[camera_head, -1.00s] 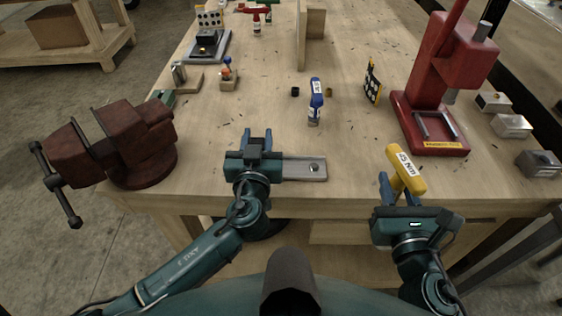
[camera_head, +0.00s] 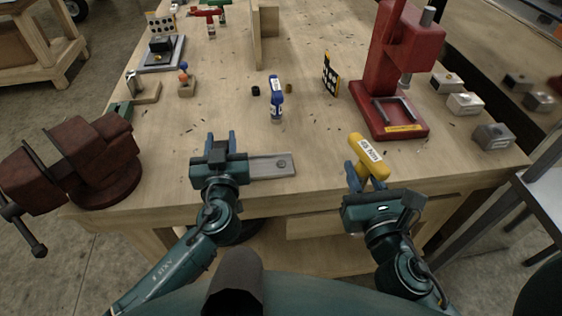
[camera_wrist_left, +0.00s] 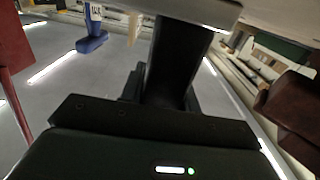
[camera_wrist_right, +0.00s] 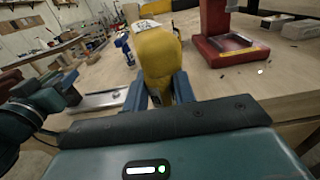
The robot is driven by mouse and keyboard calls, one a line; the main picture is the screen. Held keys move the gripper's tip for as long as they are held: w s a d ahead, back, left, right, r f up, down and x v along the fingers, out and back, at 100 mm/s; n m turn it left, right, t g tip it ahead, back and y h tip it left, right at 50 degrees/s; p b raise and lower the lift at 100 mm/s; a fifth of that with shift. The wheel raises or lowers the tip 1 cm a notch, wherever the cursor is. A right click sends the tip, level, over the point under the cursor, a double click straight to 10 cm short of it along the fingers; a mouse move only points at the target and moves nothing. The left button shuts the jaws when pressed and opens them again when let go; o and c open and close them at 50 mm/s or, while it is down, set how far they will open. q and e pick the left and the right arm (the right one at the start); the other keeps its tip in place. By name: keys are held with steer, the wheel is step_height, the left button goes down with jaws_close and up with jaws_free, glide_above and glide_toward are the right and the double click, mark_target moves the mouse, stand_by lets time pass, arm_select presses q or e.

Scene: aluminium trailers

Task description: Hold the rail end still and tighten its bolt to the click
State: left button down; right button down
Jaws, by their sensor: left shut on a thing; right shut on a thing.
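The grey metal rail end (camera_head: 262,167) lies flat near the table's front edge, with a round bolt or hole (camera_head: 282,164) near its right end. My left gripper (camera_head: 221,143) is shut on the rail's left part; the rail also shows at the top of the left wrist view (camera_wrist_left: 205,8). My right gripper (camera_head: 361,174) is shut on a yellow tool (camera_head: 368,155) with a white label, right of the rail and apart from it. The yellow tool fills the middle of the right wrist view (camera_wrist_right: 158,60), its lower end hidden by the fingers.
A dark red vice (camera_head: 85,165) is at the left, a red press (camera_head: 392,70) at the right. Grey blocks (camera_head: 493,136) lie at the right edge.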

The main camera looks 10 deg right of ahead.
stand_by(0.4)
arm_select(q)
steer(key=c, duration=0.9)
jaws_free()
steer(key=shift+c, duration=0.2)
steer(key=shift+s, duration=0.1)
